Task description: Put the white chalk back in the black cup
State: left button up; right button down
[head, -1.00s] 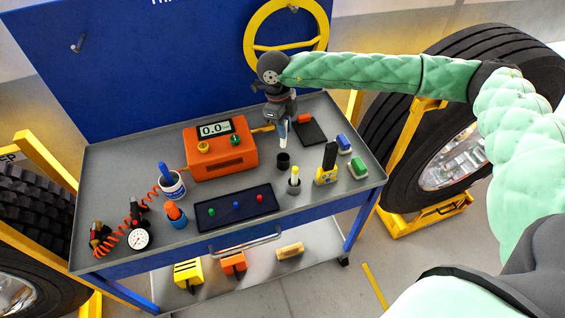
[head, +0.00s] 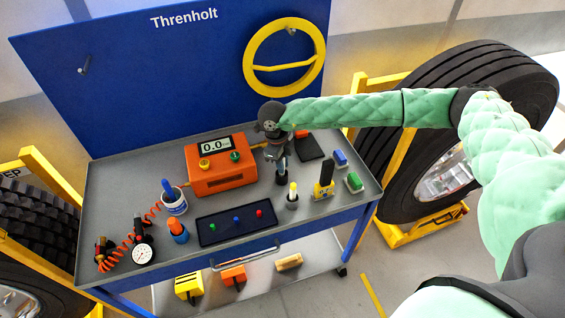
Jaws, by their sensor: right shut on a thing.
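My right gripper (head: 279,157) points down over the back right part of the cart top. It is shut on the white chalk, of which very little shows. The small black cup (head: 281,177) stands directly below the fingers. The lower end of the chalk is at or in the cup's mouth; I cannot tell how deep. My left gripper is not in view.
The orange meter box (head: 220,166) is close on the left.

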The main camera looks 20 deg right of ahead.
jog(key=shift+f, duration=0.5)
jog(key=c, duration=1.3)
grip_release()
